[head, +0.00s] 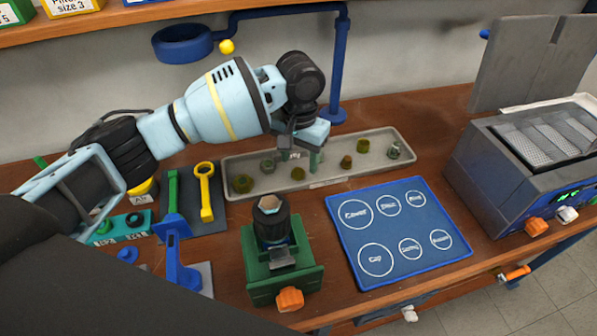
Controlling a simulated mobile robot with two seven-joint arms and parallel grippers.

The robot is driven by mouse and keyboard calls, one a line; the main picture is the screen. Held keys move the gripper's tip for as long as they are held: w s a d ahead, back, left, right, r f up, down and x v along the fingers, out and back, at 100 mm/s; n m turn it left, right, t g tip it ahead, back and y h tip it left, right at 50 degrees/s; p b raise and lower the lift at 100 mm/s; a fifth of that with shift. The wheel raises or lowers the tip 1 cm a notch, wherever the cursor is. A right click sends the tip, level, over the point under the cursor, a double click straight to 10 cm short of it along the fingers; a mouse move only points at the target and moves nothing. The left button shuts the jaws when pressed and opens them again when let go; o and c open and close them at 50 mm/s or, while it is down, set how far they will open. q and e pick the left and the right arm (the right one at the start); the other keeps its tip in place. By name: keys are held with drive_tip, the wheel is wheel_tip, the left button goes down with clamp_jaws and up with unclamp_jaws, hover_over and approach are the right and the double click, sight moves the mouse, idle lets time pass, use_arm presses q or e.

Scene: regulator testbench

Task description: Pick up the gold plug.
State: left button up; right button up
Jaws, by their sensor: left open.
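Several small olive, brown-gold and grey-green parts lie in a long grey tray (330,179) at the back of the bench. A brown-gold part (346,161) sits right of my gripper, with an olive-gold one (363,146) behind it. Another olive-gold part (298,173) lies just in front of the fingers. I cannot tell for certain which is the gold plug. My left gripper (301,158) is open and points down over the tray's middle. No part shows clearly between its fingers, though the hand hides some of the tray behind it. My right gripper is not in view.
A green vise (284,268) holding a dark part stands in front of the tray. A blue mat (394,228) with labelled circles lies bare beside it. Tools lie at left. A grey machine (500,180) stands at right, and a blue pipe stand (341,70) rises behind the tray.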

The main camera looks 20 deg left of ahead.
sight(298, 170)
use_arm(q)
drive_tip(key=shift+a+f, duration=0.1)
drive_tip(key=shift+f, duration=1.45)
drive_tip(key=shift+c, duration=0.2)
drive_tip(key=c, duration=1)
drive_tip(key=shift+r, duration=0.15)
drive_tip(key=shift+r, duration=0.55)
wheel_tip(298, 170, up, 2)
drive_tip(key=shift+r, duration=0.15)
drive_tip(key=s+d, duration=0.2)
drive_tip(key=d, duration=0.2)
drive_tip(key=s+d+r, duration=0.1)
drive_tip(key=s+d, duration=0.2)
drive_tip(key=d, duration=0.2)
drive_tip(key=s+d+p, duration=0.1)
drive_tip(key=s+d, duration=0.2)
drive_tip(key=d, duration=0.1)
drive_tip(key=shift+s+d+r, duration=0.1)
drive_tip(key=shift+d+r, duration=0.1)
drive_tip(key=shift+d, duration=0.2)
